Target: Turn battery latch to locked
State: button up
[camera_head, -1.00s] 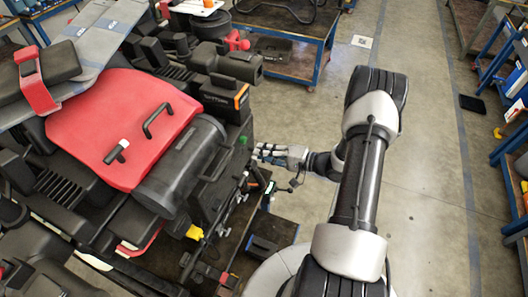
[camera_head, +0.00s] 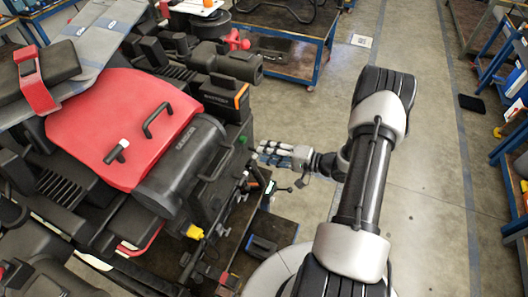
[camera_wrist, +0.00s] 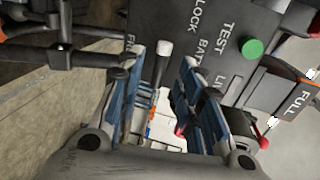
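A lever with a white tip and dark stem (camera_wrist: 165,48), apparently the battery latch, stands out from a dark panel (camera_wrist: 222,70) in the wrist view. The panel carries the words LOCK, TEST BAT and a partly hidden word starting FR. The lever's tip lies between the fingertips of my gripper (camera_wrist: 163,62), with a visible gap on each side. My gripper is open and empty. In the head view my gripper (camera_head: 268,156) is at the right side of the drone (camera_head: 185,150), where I cannot make out the latch clearly.
A green button (camera_wrist: 252,48) is on the panel, right of the fingers. A red-tipped lever (camera_wrist: 263,142) is beside the right finger. A black rod (camera_wrist: 65,50) crosses at the left. In the head view, open floor (camera_head: 430,150) lies right of my arm.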

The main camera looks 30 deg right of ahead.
jog(key=v, duration=1)
jog(key=shift+s, duration=0.2)
jog(key=shift+d, duration=0.1)
jog(key=w+d+r+n+g+h+b, duration=0.1)
jog(key=w+d+r+n+h+b, duration=0.1)
jog(key=w+r+h, duration=0.3)
jog(key=w+d+r+n+h+b, duration=0.1)
jog(key=w+d+n+h+b, duration=0.15)
jog(key=w, duration=0.45)
jog(key=s+a+r+n+g+h+b, duration=0.15)
jog(key=a+r+h+b, duration=0.35)
jog(key=r, duration=0.5)
jog(key=s+a+f+n+g+y+b, duration=0.1)
jog(key=s+a+n+g+b, duration=0.1)
jog(key=s+a, duration=0.8)
jog(key=s+a+f+n+g+y+b, duration=0.1)
jog(key=s+a+f+n+g+b, duration=0.1)
jog(key=s+a, duration=0.9)
jog(key=s+g, duration=0.1)
jog(key=s, duration=0.4)
jog(key=shift+s+a+f+n+y+b, duration=0.2)
jog(key=shift+a+n+y+b, duration=0.1)
jog(key=shift+y+b, duration=0.1)
